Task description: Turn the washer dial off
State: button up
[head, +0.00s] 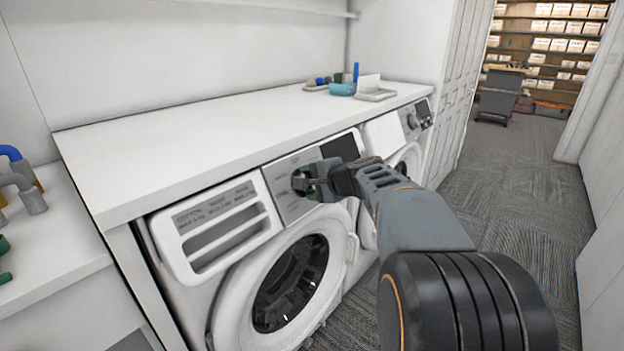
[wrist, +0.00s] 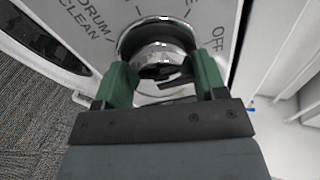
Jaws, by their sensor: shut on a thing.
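The washer (head: 225,290) is white with a round dark door and stands under the white counter. Its dial (wrist: 158,50) is a shiny metal knob on the grey control panel (head: 282,205). My gripper (head: 305,182) reaches the panel from the right, and its green-padded fingers (wrist: 160,85) are shut on the dial from both sides. In the wrist view the printed words DRUM CLEAN show to the left of the dial and OFF to its right. The dial's pointer mark is not clear. In the head view the fingers hide most of the dial.
A second white machine (head: 405,135) with its own knob stands farther right. The counter (head: 215,130) holds a blue container (head: 342,89) and small items at its far end. Pipe-like pieces (head: 28,190) stand at the left. Carpeted floor (head: 510,190) is open to the right.

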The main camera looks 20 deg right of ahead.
dwell(0.4)
jog(key=o, duration=0.9)
jog(key=p+v, duration=0.2)
jog(key=v, duration=1.1)
jog(key=shift+s+d+r, duration=0.1)
jog(key=shift+s+d, duration=0.1)
jog(key=shift+s, duration=0.15)
